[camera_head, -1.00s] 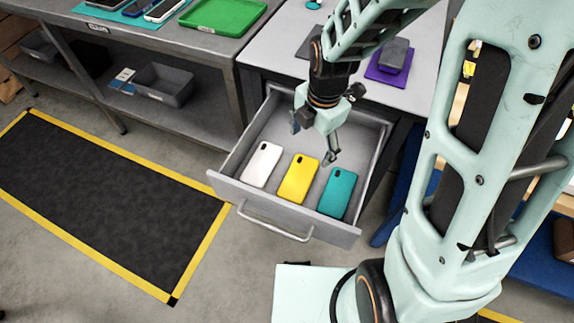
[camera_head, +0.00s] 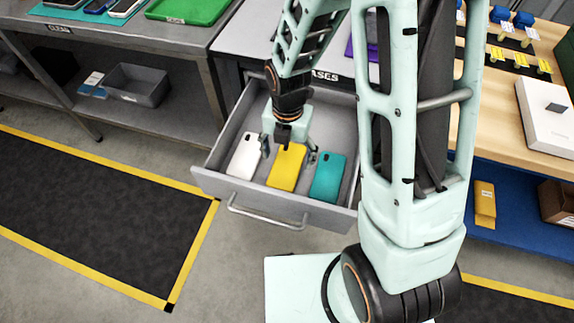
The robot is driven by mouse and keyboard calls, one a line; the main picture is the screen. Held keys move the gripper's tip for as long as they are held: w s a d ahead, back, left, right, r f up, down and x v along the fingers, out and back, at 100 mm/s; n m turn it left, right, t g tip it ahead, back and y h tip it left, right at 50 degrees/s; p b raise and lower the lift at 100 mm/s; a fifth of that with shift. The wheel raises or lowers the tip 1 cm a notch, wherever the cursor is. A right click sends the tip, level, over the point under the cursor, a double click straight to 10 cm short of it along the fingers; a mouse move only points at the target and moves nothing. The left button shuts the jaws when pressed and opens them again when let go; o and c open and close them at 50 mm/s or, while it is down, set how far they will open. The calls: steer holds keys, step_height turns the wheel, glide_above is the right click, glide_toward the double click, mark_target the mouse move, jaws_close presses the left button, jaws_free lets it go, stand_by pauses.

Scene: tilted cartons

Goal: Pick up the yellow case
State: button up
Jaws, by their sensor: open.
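The yellow case (camera_head: 286,170) lies in the open drawer (camera_head: 333,217), between a white case (camera_head: 244,157) on its left and a teal case (camera_head: 327,178) on its right. My gripper (camera_head: 288,155) is over the drawer, pointing down, with its fingers spread above the yellow case. One finger shows near the white case and the other near the top of the teal case. The gripper is open and empty. It covers the far end of the yellow case, and I cannot tell whether it touches it.
The drawer's walls surround the cases, with a handle (camera_head: 266,216) in front. A bench with a green tray (camera_head: 188,9) and a grey bin (camera_head: 138,84) on its shelf stands at left. A wooden table (camera_head: 515,110) stands at right. My own arm hides part of the desk.

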mark_target(287, 164)
steer(key=shift+w+a+f, duration=0.1)
steer(key=shift+f, duration=1.4)
steer(key=shift+c, duration=0.3)
steer(key=c, duration=1.1)
steer(key=shift+o, duration=0.2)
steer(key=shift+r, duration=0.1)
